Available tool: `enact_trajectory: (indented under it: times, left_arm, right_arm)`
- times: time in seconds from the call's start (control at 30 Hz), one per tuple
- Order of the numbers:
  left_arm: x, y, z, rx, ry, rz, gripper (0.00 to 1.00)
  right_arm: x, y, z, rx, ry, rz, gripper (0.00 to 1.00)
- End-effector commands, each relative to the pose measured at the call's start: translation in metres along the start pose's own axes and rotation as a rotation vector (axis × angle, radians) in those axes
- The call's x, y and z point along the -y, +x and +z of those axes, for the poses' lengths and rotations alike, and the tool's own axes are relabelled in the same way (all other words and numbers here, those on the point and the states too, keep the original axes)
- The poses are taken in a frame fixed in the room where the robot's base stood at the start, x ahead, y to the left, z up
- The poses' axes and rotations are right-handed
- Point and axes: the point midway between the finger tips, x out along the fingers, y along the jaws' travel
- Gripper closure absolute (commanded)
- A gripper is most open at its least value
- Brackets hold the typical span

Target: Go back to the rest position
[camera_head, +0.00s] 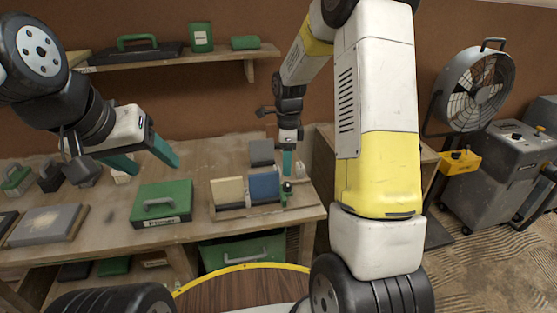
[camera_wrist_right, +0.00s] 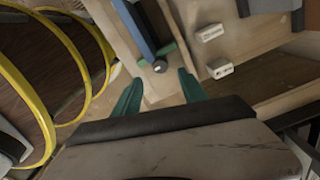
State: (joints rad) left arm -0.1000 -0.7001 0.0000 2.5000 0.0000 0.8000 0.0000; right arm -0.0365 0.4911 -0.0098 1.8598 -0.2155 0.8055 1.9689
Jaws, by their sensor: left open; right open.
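My left gripper (camera_head: 150,160) hangs at the left in the head view, its two green fingers spread and empty, above and left of a green case. My right gripper (camera_head: 287,163) is at the right end of the workbench (camera_head: 112,228) in the head view, pointing down beside a rack with a blue panel (camera_head: 264,186). In the right wrist view its green fingers (camera_wrist_right: 160,98) are apart with nothing between them. A dark round knob (camera_wrist_right: 159,66) lies just beyond the fingertips; whether they touch it I cannot tell.
A green case (camera_head: 162,202) with a grey handle stands mid-bench, left of a cream panel (camera_head: 227,191). A wall shelf (camera_head: 180,58) holds green boxes. A green bin (camera_head: 243,249) is under the bench. A fan (camera_head: 473,90) and grey machine (camera_head: 508,165) stand at the right.

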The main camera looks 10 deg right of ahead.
Motion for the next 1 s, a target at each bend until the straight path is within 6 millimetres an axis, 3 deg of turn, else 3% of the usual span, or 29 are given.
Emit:
enact_trajectory:
  times: [0.33, 0.43, 0.57, 0.67, 0.8, 1.0]
  left_arm:
    - [0.000, 0.000, 0.000, 0.000, 0.000, 0.000, 0.38]
    - [0.000, 0.000, 0.000, 0.000, 0.000, 0.000, 0.38]
    - [0.000, 0.000, 0.000, 0.000, 0.000, 0.000, 0.38]
    - [0.000, 0.000, 0.000, 0.000, 0.000, 0.000, 0.38]
    - [0.000, 0.000, 0.000, 0.000, 0.000, 0.000, 0.38]
    - [0.000, 0.000, 0.000, 0.000, 0.000, 0.000, 0.38]
  right_arm:
    - [-0.001, -0.004, 0.000, 0.001, -0.003, -0.001, 0.50]
    - [-0.005, -0.016, -0.001, 0.010, -0.051, -0.017, 0.50]
    - [-0.022, -0.058, -0.005, 0.033, -0.232, -0.076, 0.50]
    - [-0.047, -0.098, -0.009, 0.048, -0.438, -0.143, 0.50]
    - [-0.088, -0.144, -0.016, 0.044, -0.743, -0.248, 0.50]
    - [-0.153, -0.189, -0.026, -0.015, -1.176, -0.408, 0.50]
